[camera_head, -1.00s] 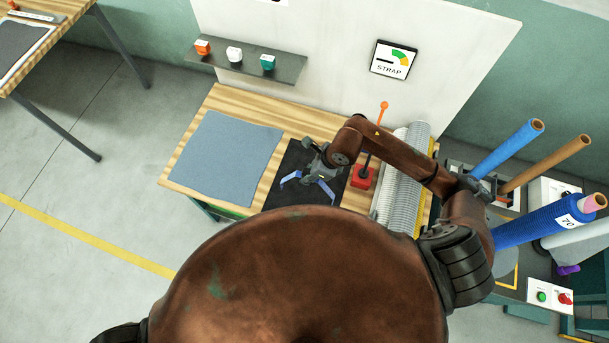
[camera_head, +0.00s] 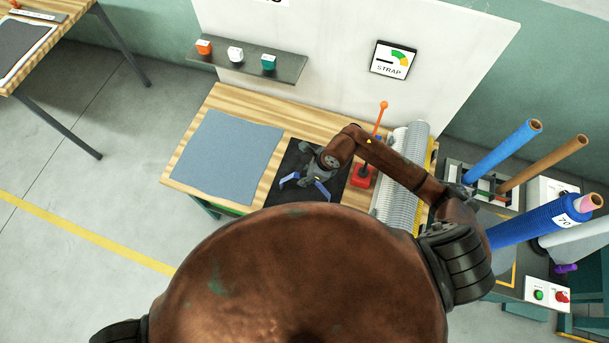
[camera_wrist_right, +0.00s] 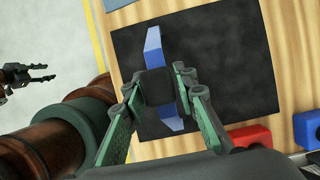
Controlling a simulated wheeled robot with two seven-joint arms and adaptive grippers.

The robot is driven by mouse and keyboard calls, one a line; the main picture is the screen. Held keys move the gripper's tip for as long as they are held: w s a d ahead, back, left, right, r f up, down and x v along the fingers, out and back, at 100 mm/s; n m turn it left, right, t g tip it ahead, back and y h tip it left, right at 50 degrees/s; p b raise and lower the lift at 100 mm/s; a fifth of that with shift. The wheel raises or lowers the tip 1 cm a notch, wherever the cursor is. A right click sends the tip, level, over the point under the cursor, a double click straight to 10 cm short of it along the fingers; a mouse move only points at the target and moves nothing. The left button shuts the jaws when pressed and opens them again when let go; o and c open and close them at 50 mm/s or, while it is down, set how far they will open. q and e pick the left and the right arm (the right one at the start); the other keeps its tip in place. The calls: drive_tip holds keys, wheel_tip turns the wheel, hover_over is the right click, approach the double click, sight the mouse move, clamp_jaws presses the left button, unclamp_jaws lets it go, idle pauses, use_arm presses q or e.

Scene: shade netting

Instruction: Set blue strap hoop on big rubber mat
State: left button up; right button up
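The blue strap hoop (camera_wrist_right: 153,40) shows in the right wrist view as blue band parts above and below a dark block. In the head view its blue ends (camera_head: 322,188) stick out on both sides of my right gripper (camera_head: 308,174). My right gripper (camera_wrist_right: 158,84) has its fingertips close against both sides of the dark block and looks shut on it. The hoop is over the black mat (camera_wrist_right: 235,60), also in the head view (camera_head: 293,157); whether it touches the mat is hard to tell. My left gripper (camera_wrist_right: 48,73) is far off, empty, its fingers apart.
A blue-grey sheet (camera_head: 225,155) lies left on the wooden bench (camera_head: 250,100). A red block (camera_head: 362,177) with an orange-knobbed lever and grey rolls (camera_head: 400,185) stand right of the mat. A shelf (camera_head: 285,67) with small pots is on the back panel.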

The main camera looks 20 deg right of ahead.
drive_tip(key=shift+o, duration=1.2)
drive_tip(key=shift+r, duration=0.1)
drive_tip(key=shift+r, duration=0.2)
drive_tip(key=b+v, duration=0.1)
drive_tip(key=v, duration=1)
drive_tip(key=shift+s+d+r, duration=0.2)
drive_tip(key=shift+r, duration=0.1)
